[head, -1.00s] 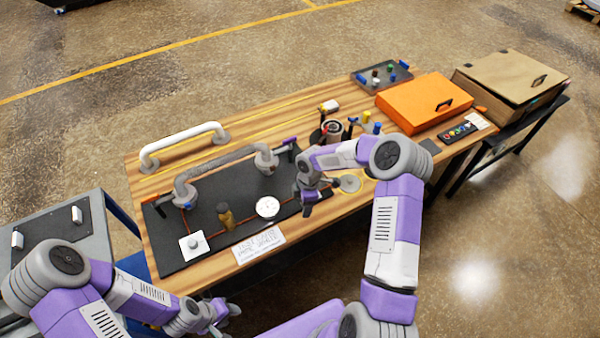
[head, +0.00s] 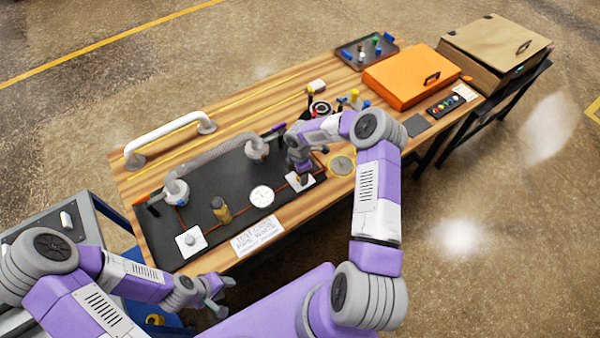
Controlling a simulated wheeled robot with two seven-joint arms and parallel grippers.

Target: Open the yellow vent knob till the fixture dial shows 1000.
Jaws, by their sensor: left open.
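The black fixture board (head: 235,175) lies on the wooden bench. A white round dial (head: 262,196) sits on it; its reading is too small to make out. My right gripper (head: 303,176) points down over a white square plate (head: 301,186) right of the dial. A small yellowish-brown part shows at its fingertips, possibly the yellow vent knob, mostly hidden. I cannot tell whether the jaws touch it or are shut. My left gripper (head: 217,298) is open and empty, in front of the bench edge and away from the board.
A grey hose (head: 215,157), a brass fitting (head: 220,210) and a white plate with a grey knob (head: 190,240) are on the board. A white handle (head: 170,140) stands behind. An orange case (head: 410,75), a tray (head: 364,50) and a cardboard box (head: 495,50) lie right.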

